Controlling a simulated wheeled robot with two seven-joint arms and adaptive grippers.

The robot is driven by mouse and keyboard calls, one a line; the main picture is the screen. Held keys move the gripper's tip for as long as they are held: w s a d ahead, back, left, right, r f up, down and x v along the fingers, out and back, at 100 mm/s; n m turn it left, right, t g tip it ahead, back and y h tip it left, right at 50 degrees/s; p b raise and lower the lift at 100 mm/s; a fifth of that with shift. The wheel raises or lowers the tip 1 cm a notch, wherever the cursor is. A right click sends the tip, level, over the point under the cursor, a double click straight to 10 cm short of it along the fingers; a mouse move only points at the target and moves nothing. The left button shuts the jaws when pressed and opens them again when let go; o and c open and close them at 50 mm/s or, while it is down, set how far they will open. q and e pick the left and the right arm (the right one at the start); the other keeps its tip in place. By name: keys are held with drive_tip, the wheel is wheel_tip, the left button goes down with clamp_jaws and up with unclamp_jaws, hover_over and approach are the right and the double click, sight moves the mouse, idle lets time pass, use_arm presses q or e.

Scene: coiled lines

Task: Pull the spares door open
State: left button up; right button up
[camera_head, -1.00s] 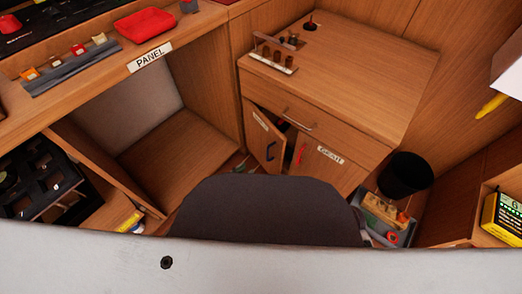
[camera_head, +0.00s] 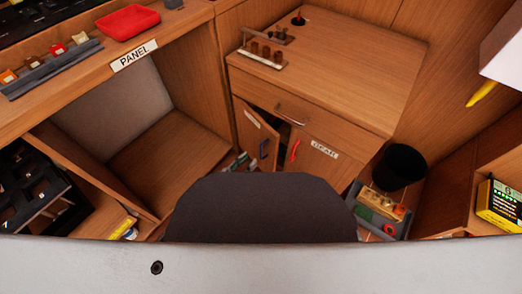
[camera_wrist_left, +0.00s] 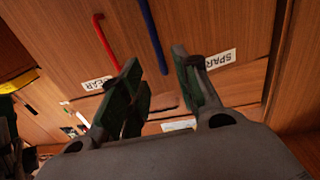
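The spares door (camera_head: 250,130) is the left door of the wooden cabinet and stands ajar in the head view, with a dark gap beside it. It carries a white label and a blue handle (camera_head: 264,149). The handle's end appears between the fingertips; contact cannot be told. Neither gripper can be made out in the head view. My right gripper is not in view.
The gear door (camera_head: 325,155) with a red handle (camera_head: 294,150) is beside it. A drawer (camera_head: 285,108) is above. A black bin (camera_head: 398,167) and a grey tray of items (camera_head: 370,222) stand right. An open bay (camera_head: 165,155) lies left. Small items lie below the spares door.

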sight(261, 149)
use_arm(q)
drive_tip(key=shift+b+x, duration=1.45)
drive_tip(key=shift+x, duration=2.9)
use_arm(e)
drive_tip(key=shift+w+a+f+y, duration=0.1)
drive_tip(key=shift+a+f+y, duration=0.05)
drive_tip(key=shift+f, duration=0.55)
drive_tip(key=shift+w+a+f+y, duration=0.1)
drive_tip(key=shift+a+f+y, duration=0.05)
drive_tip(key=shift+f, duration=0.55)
use_arm(q)
drive_tip(key=shift+s, duration=0.1)
clamp_jaws()
